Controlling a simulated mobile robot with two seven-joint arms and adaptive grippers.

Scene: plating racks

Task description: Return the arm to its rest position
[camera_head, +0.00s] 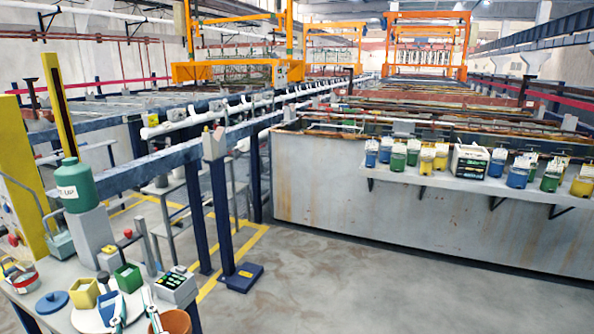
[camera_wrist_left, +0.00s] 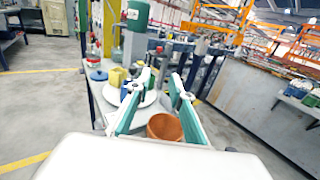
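My left gripper (camera_head: 132,306) shows at the bottom left of the head view, over the front of the work table (camera_head: 62,322). In the left wrist view its two teal fingers (camera_wrist_left: 158,88) stand wide apart with nothing between the tips. A white round plate (camera_head: 88,321) lies beneath and beside the fingers. A brown-orange pot (camera_head: 174,323) is just right of the fingers in the head view and shows low between them in the wrist view (camera_wrist_left: 164,127). The gripper looks empty. My right gripper is in neither view.
On the table are a yellow box (camera_head: 83,294), a green box (camera_head: 128,278), a blue lid (camera_head: 52,302), a grey device (camera_head: 176,288) and a green bottle (camera_head: 76,186). A shelf (camera_head: 440,181) with several small containers is at right. The floor (camera_head: 350,290) between is clear.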

